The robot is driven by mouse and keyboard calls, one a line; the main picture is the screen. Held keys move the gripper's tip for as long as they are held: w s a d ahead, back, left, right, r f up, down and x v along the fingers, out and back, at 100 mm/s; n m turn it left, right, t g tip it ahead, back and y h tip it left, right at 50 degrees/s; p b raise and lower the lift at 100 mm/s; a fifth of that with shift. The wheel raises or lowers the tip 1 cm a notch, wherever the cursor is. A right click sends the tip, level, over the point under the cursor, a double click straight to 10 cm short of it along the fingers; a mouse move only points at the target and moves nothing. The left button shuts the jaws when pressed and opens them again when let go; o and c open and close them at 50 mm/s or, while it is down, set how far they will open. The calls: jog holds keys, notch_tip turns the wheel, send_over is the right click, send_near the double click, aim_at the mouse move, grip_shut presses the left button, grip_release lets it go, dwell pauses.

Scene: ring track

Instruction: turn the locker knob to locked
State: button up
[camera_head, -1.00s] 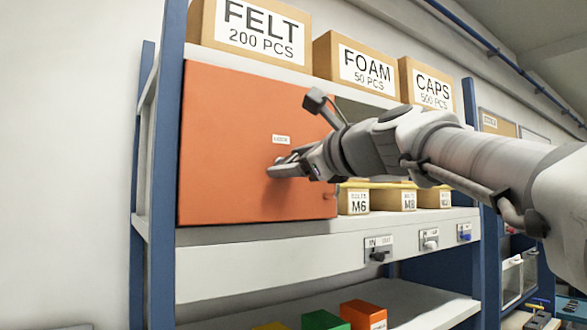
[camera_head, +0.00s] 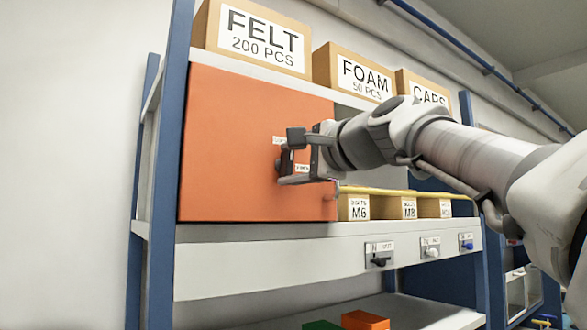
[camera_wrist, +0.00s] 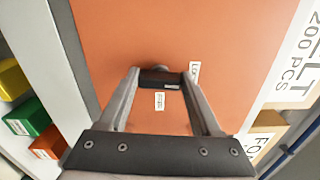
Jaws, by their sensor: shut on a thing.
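The orange locker door (camera_head: 230,150) stands closed on the shelf. The knob (camera_head: 284,160) is a dark bar on the door, upright in the head view below a small white label (camera_head: 279,140) that seems to read LOCK. A second small label (camera_head: 302,168) sits to the knob's right. In the wrist view the knob (camera_wrist: 160,80) lies across the gap between my fingertips. My gripper (camera_head: 287,163) is shut on the knob; in the wrist view my gripper (camera_wrist: 161,78) partly hides the LOCK label (camera_wrist: 194,73). The other label (camera_wrist: 159,101) is clear, its text too small to read surely.
Cartons, among them a FELT carton (camera_head: 255,38) and a FOAM carton (camera_head: 352,72), stand on the shelf above. Small bins (camera_head: 408,207) stand right of the door, behind a yellow bar (camera_head: 400,190). Small switches (camera_head: 379,256) line the shelf edge below. Blue posts (camera_head: 163,130) frame the rack.

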jog(key=shift+n, duration=0.6)
jog(key=o, duration=1.4)
jog(key=b+v, duration=0.3)
jog(key=v, duration=1.4)
jog(key=shift+s+d, duration=0.2)
